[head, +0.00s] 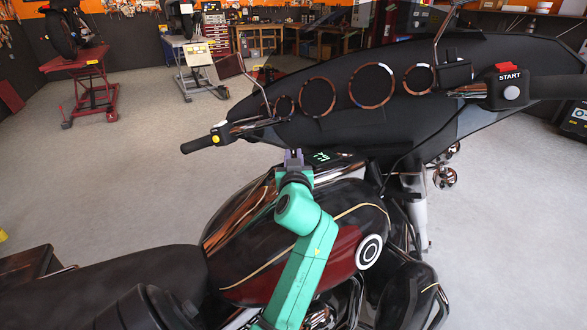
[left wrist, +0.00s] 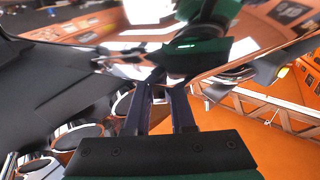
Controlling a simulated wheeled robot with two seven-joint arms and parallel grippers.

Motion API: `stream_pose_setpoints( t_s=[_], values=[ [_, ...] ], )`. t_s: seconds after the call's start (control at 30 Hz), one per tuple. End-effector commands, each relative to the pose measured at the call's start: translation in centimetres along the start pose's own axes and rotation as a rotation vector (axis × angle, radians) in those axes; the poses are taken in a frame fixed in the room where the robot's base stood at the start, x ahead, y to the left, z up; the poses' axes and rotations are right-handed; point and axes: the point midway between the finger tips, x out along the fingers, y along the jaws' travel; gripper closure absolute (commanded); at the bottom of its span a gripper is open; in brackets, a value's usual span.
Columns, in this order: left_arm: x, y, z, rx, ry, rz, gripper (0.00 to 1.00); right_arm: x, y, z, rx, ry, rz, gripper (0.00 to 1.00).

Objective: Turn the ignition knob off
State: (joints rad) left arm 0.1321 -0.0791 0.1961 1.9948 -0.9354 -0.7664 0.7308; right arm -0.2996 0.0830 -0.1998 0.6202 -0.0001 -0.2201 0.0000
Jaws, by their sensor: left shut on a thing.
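The motorcycle (head: 300,225) stands in front of me with its dark red and black tank. My left gripper (head: 294,157), on its green arm, reaches over the tank to the console (head: 328,160) with a green lit display, just below the dash. Its fingers are closed at the console's left part, on what I take for the ignition knob. The knob itself is hidden by the fingers. In the left wrist view the two dark fingers (left wrist: 163,88) reach up to a shiny reflecting surface (left wrist: 110,50). My right gripper is in neither view.
The black dash with round gauges (head: 371,86) is close behind the gripper. The left handlebar grip (head: 205,143) and the red START switch (head: 504,68) flank it. A mirror (head: 229,67) rises at left. A red lift (head: 88,86) and workbenches stand far back.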

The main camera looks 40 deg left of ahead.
Motion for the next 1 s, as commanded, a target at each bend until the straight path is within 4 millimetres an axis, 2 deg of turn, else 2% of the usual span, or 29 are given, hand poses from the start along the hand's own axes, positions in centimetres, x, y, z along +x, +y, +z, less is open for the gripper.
stream_pose_setpoints(
  t_s=[0.03, 0.1, 0.4, 0.67, 0.77, 1.0],
  values=[
    [0.1, 0.1, 1.0, -0.006, 0.001, -0.042, 1.0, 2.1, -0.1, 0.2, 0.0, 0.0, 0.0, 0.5],
    [0.1, 0.1, 1.1, -0.001, 0.002, -0.106, 1.0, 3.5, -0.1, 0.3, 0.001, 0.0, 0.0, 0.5],
    [0.1, 0.1, 0.6, 0.018, 0.003, -0.351, 1.0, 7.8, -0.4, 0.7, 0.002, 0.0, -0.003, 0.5],
    [0.1, 0.1, 0.3, 0.025, 0.002, -0.48, 1.0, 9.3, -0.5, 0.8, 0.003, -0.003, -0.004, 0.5],
    [0.0, 0.1, 0.2, 0.028, 0.003, -0.506, 1.0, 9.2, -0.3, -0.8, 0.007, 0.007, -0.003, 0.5],
    [0.0, 0.0, 0.0, 0.029, 0.002, -0.528, 1.0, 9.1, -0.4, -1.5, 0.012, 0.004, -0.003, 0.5]
  ],
)
